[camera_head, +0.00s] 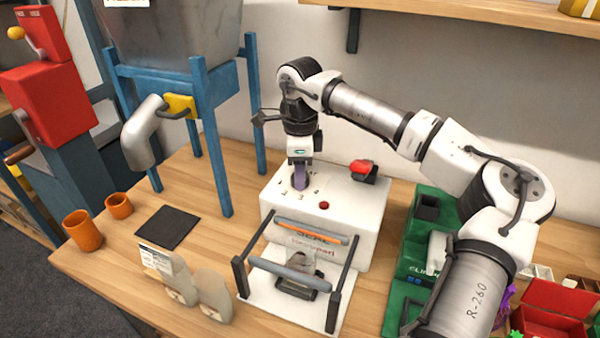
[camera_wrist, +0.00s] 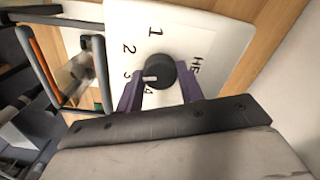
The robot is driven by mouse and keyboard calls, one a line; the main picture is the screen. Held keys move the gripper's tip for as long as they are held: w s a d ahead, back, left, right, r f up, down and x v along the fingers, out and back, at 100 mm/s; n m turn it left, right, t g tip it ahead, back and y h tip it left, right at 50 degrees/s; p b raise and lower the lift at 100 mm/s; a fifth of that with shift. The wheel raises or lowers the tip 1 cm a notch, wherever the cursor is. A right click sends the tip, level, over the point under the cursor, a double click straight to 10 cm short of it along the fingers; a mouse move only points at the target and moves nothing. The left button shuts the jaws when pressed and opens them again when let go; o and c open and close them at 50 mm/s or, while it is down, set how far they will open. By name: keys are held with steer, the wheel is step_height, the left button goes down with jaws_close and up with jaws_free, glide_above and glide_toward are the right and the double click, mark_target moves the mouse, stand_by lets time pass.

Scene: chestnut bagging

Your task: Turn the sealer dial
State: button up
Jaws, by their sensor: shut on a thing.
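The sealer (camera_head: 345,215) is a white box on the wooden table, with a bar frame at its front. Its dial (camera_wrist: 160,71) is a round dark knob with a light pointer mark, on a white top face printed with numbers. The pointer lies toward the 3 and 4 side. My gripper (camera_head: 300,182) points down onto the sealer's top from above. In the wrist view its purple fingers (camera_wrist: 159,90) are on either side of the dial and shut on it. In the head view the fingers hide most of the dial.
A red button (camera_head: 324,205) and a red-topped switch (camera_head: 363,168) sit on the sealer. A blue hopper stand (camera_head: 215,140) is at left, a green holder (camera_head: 415,245) at right. Orange cups (camera_head: 82,232), a dark pad (camera_head: 167,227) and pale bags (camera_head: 213,294) are on the table.

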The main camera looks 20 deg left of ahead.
steer(key=n, duration=0.6)
steer(key=shift+r+n, duration=0.1)
steer(key=shift+n, duration=0.2)
steer(key=n, duration=0.5)
steer(key=shift+n, duration=0.3)
steer(key=o, duration=1)
step_height(320, 180, up, 14)
steer(key=shift+f+b, duration=0.15)
steer(key=shift+b, duration=0.6)
